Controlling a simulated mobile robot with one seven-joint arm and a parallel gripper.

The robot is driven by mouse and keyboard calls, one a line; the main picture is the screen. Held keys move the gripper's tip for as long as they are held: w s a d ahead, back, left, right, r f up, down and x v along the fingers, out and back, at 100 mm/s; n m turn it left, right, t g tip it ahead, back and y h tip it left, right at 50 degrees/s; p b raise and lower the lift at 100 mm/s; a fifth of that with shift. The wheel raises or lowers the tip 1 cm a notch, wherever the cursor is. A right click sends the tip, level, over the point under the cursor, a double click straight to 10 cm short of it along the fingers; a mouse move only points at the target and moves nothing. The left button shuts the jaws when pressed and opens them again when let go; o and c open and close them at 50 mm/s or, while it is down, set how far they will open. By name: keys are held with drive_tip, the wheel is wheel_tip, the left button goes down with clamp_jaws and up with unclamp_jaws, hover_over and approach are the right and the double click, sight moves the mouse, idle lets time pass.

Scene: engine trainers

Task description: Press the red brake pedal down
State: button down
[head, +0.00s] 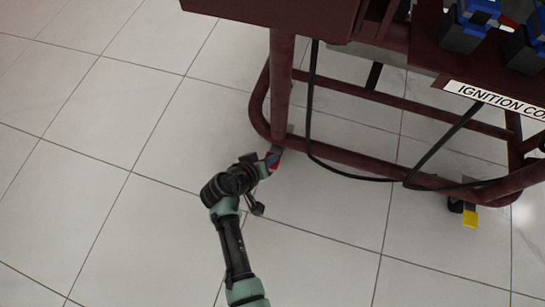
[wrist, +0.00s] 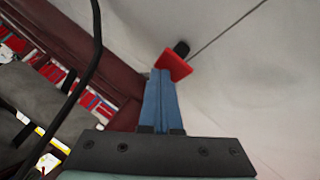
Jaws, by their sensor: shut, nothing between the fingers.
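The red brake pedal (head: 274,158) is a small red plate low on the floor by the left leg of the dark red frame. In the wrist view the red pedal (wrist: 174,64) shows just beyond my fingertips, tilted, with a black part behind it. My gripper (head: 267,168) reaches to the pedal from the lower left. In the wrist view my gripper's blue fingers (wrist: 160,75) are shut together with nothing between them. Their tips overlap the pedal's left edge in the picture. I cannot tell whether they touch it.
The dark red tube frame (head: 350,160) stands close behind the pedal. Black cables (head: 310,110) hang in front of it. A yellow pedal (head: 470,216) sits to the right. The tiled floor (head: 100,190) to the left is clear.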

drive_tip(key=shift+f+b, duration=0.55)
drive_tip(key=shift+f, duration=0.15)
idle(0.5)
drive_tip(key=shift+r, duration=0.15)
drive_tip(key=shift+r+p, duration=1.5)
drive_tip(key=shift+p, duration=0.15)
wheel_tip(320, 180, up, 5)
drive_tip(key=p, duration=0.4)
drive_tip(key=shift+p, duration=0.35)
drive_tip(key=shift+s+f, duration=0.1)
